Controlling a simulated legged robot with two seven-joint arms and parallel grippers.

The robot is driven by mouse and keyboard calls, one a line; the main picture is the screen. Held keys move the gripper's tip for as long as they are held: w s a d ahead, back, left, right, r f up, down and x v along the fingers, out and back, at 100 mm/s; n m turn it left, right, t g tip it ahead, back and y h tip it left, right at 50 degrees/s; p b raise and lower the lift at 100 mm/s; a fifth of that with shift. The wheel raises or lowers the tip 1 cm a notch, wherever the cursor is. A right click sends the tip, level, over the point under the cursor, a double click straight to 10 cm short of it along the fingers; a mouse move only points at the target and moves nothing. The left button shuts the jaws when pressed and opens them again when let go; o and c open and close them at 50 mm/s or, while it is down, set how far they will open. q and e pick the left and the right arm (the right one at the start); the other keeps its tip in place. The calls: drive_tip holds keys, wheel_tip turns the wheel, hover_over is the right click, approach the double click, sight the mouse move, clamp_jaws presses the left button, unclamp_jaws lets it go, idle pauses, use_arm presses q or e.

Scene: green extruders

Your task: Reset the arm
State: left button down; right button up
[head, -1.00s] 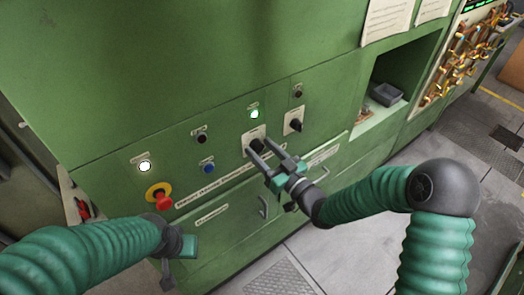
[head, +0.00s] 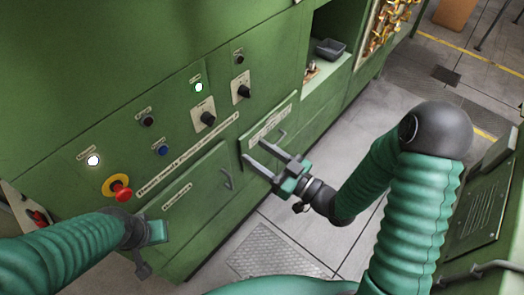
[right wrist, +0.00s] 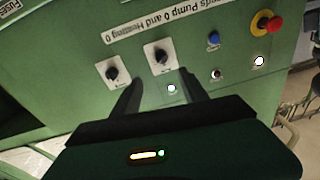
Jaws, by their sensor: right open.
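My right arm reaches in from the right of the head view. Its gripper (head: 254,150) is open and empty, in front of the green machine (head: 110,60), with its fingers appearing over the lower panel and its handle. In the right wrist view the open fingers (right wrist: 160,76) point at the control panel, with nothing between them. Two black rotary knobs, the left one (head: 208,118) and the right one (head: 243,91), are clear of the gripper.
The panel also has a red stop button (head: 122,190) on a yellow ring, a blue button (head: 163,150), a lit white lamp (head: 93,160) and a lit green lamp (head: 198,87). A grey tray (head: 330,48) sits in a recess. The floor at centre right is open.

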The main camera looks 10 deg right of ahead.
use_arm(q)
drive_tip(key=shift+r, duration=0.7)
use_arm(e)
drive_tip(key=shift+s+d, duration=0.3)
drive_tip(key=shift+s, duration=0.05)
drive_tip(key=d+f+m+g+h, duration=0.2)
drive_tip(key=d+f+g+h, duration=0.4)
drive_tip(key=d+f+h, duration=0.3)
drive_tip(key=s+m+g+h, duration=0.2)
drive_tip(key=s+m+g, duration=0.2)
drive_tip(key=s, duration=0.8)
drive_tip(key=shift+r+m+g+h, duration=0.3)
drive_tip(key=shift+r+m+g, duration=0.1)
drive_tip(key=shift+g, duration=0.8)
